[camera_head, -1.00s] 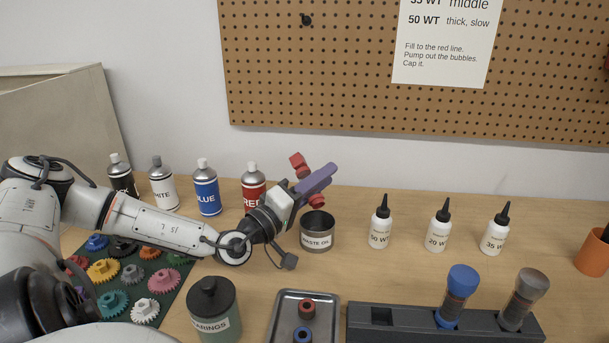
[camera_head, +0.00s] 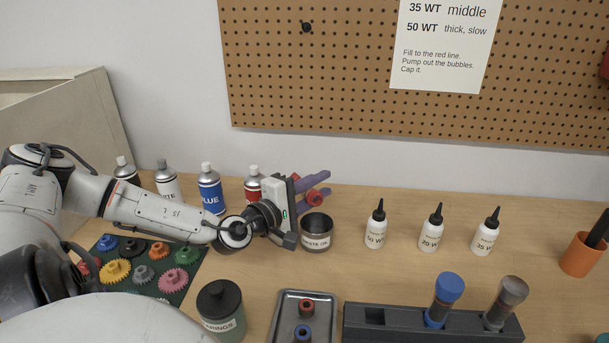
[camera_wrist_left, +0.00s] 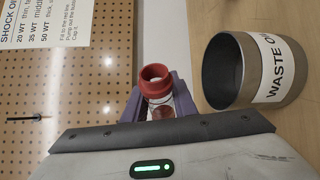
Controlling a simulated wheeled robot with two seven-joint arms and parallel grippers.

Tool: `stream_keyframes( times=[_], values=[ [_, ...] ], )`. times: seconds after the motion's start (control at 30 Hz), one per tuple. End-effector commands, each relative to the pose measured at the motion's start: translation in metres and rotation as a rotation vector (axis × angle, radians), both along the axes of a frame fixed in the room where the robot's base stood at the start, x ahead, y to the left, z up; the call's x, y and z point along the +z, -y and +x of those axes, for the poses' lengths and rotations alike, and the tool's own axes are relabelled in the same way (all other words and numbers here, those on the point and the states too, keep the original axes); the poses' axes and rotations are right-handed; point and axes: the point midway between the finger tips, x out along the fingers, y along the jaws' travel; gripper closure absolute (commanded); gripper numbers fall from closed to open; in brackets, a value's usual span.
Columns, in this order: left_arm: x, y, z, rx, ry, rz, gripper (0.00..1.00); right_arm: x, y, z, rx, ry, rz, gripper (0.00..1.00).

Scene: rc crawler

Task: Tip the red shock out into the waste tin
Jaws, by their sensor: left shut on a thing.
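My left gripper (camera_head: 316,186) is shut on the red shock (camera_head: 317,197), with purple fingers on either side of it. The shock looks tilted well over, above the waste tin. In the left wrist view, the shock's open red collar (camera_wrist_left: 155,79) shows between the fingers (camera_wrist_left: 181,98), with a reddish clear body below. The waste tin (camera_head: 316,236) stands upright on the bench, labelled waste oil, just below the gripper. It also shows beside the shock in the left wrist view (camera_wrist_left: 222,95), apart from it. Whether oil is leaving the shock cannot be seen. My right gripper is out of view.
Spray cans, including a red one (camera_head: 253,186), stand behind my arm. Oil bottles (camera_head: 376,228) stand to the right. A rack (camera_head: 400,325) holds blue and grey shocks, with one empty slot. A metal tray (camera_head: 284,320) holds red and blue caps. A dark-lidded jar (camera_head: 220,312) stands beside it.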

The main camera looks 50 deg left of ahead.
Motion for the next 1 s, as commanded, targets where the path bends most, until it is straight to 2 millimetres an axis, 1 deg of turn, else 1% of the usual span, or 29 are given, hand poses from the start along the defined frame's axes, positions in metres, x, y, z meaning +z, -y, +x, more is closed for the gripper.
stream_keyframes(
  times=[0.17, 0.27, 0.53, 0.6, 0.7, 0.8, 1.0],
  values=[
    [0.002, 0.000, 0.000, 0.000, 0.002, -0.001, 1.00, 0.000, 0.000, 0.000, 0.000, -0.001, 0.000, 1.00],
    [0.008, 0.002, 0.000, -0.001, -0.021, -0.070, 1.00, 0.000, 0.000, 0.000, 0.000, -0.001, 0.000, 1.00],
    [0.037, 0.016, -0.005, -0.001, -0.175, -0.534, 1.00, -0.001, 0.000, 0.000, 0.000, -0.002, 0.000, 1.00],
    [0.042, 0.018, -0.006, -0.001, -0.208, -0.630, 1.00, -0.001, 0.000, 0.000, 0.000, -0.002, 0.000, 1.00],
    [0.045, 0.021, -0.007, 0.000, -0.234, -0.715, 1.00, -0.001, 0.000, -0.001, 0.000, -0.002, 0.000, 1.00],
    [0.045, 0.022, -0.007, 0.000, -0.244, -0.741, 1.00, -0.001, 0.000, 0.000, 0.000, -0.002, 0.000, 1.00],
    [0.045, 0.022, -0.007, 0.001, -0.242, -0.739, 1.00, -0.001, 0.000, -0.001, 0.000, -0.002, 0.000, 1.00]
  ],
)
